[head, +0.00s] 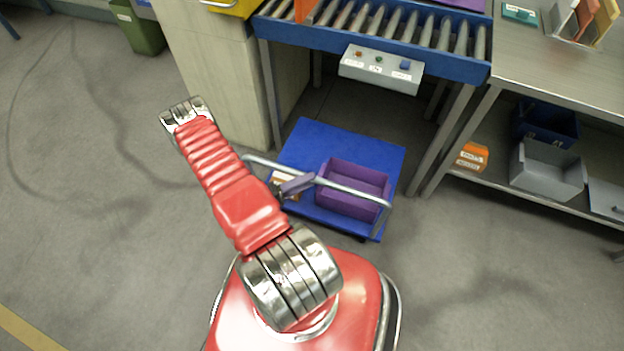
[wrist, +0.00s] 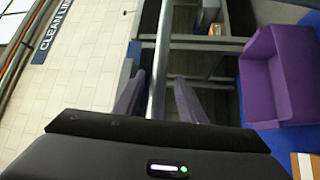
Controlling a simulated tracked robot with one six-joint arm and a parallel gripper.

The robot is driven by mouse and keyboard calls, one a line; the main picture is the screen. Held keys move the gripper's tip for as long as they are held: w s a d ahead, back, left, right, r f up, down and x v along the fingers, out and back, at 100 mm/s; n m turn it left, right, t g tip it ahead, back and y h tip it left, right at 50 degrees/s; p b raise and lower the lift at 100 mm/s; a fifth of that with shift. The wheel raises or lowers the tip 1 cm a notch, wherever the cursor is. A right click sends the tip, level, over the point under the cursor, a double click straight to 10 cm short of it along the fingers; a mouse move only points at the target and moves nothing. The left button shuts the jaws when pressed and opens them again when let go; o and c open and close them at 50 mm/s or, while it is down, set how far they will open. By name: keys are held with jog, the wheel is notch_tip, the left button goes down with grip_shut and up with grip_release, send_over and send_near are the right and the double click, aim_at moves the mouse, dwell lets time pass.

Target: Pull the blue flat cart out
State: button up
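The blue flat cart (head: 300,146) stands on the floor partly under the roller conveyor. Its grey metal push handle (head: 352,190) spans the near side. A purple bin (head: 352,188) and a small white-and-orange box (head: 284,184) ride on the deck. My gripper (head: 306,182) is at the handle bar, left of the bin. In the wrist view the two fingers (wrist: 158,98) stand apart, with the handle bar (wrist: 160,62) running between them and gaps on both sides. The gripper is open. The purple bin (wrist: 280,78) is at the right there.
Conveyor legs (head: 446,135) flank the cart on the right, and a pale block wall (head: 216,70) stands on the left. A steel bench (head: 565,85) with a shelf of bins is at the right. The grey floor (head: 480,260) is clear to the left and near right.

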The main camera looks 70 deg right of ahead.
jog(key=shift+x, duration=1.05)
grip_shut()
jog(key=shift+f, duration=0.1)
